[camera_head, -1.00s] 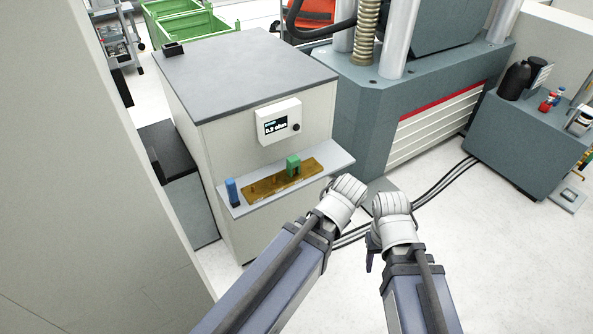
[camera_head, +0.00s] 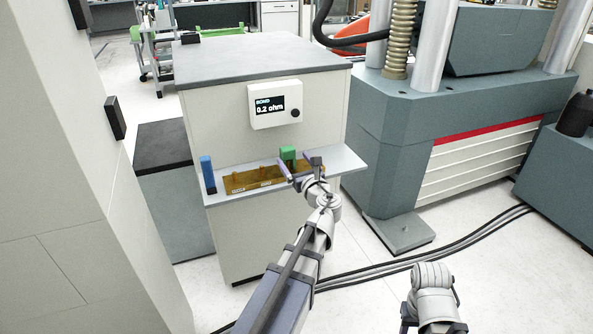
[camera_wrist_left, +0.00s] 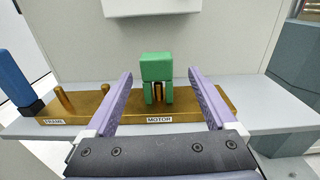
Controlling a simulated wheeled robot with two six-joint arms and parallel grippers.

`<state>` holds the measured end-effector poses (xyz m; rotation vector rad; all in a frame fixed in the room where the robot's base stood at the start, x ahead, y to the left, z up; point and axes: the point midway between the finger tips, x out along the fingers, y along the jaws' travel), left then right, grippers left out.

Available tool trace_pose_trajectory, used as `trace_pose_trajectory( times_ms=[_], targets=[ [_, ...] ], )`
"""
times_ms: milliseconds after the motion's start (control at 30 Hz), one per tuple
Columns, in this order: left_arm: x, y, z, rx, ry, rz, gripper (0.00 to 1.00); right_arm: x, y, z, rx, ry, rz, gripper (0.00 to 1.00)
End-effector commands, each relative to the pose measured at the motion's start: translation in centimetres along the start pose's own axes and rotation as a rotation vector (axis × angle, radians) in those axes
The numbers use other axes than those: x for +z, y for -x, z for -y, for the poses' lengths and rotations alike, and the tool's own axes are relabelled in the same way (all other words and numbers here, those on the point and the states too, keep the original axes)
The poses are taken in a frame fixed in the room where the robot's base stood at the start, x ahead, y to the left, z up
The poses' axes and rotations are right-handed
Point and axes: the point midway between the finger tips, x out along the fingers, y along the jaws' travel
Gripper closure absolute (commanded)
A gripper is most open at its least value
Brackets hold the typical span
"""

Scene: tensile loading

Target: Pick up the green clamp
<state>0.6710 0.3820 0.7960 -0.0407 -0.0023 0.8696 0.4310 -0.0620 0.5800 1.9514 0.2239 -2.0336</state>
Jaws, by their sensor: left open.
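The green clamp (camera_head: 288,154) stands upright on the brass plate (camera_head: 238,184) on the cabinet's shelf. In the left wrist view the clamp (camera_wrist_left: 157,72) sits over a post behind the "MOTOR" label. My left gripper (camera_head: 299,165) is at the shelf's front, close to the clamp. In the left wrist view its two fingers (camera_wrist_left: 160,88) are spread wide on either side of the clamp, with gaps to both sides, and hold nothing. My right arm shows at the lower right of the head view; its fingertips cannot be made out.
A blue block (camera_head: 207,175) stands at the shelf's left end, also in the left wrist view (camera_wrist_left: 18,88). Two bare brass posts (camera_wrist_left: 82,97) stand near the "FRAME" label. A meter (camera_head: 274,103) reading 0.2 ohm hangs above the shelf (camera_head: 345,163). A large grey machine stands right.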

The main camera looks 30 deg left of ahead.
Motion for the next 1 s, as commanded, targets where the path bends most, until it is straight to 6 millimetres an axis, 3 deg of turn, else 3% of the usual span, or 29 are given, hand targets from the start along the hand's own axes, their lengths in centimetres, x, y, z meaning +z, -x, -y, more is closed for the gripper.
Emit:
trace_pose_trajectory(
  times_ms=[267,500,733,1000],
  targets=[
    [0.0,-0.6,0.0,-0.006,-0.042,0.016,0.1,0.0,-0.3,0.0,0.0,0.0,0.0,0.5],
    [0.1,-2.9,0.0,-0.005,-0.039,0.015,0.1,0.0,-0.3,0.0,0.0,0.0,0.0,0.5],
    [0.1,-3.5,-0.1,-0.005,-0.038,0.015,0.1,0.0,-0.3,0.0,0.0,0.0,0.0,0.5],
    [0.1,-7.2,-0.5,-0.004,-0.038,0.015,0.1,0.0,-0.3,0.0,0.0,0.0,0.0,0.5]
  ],
)
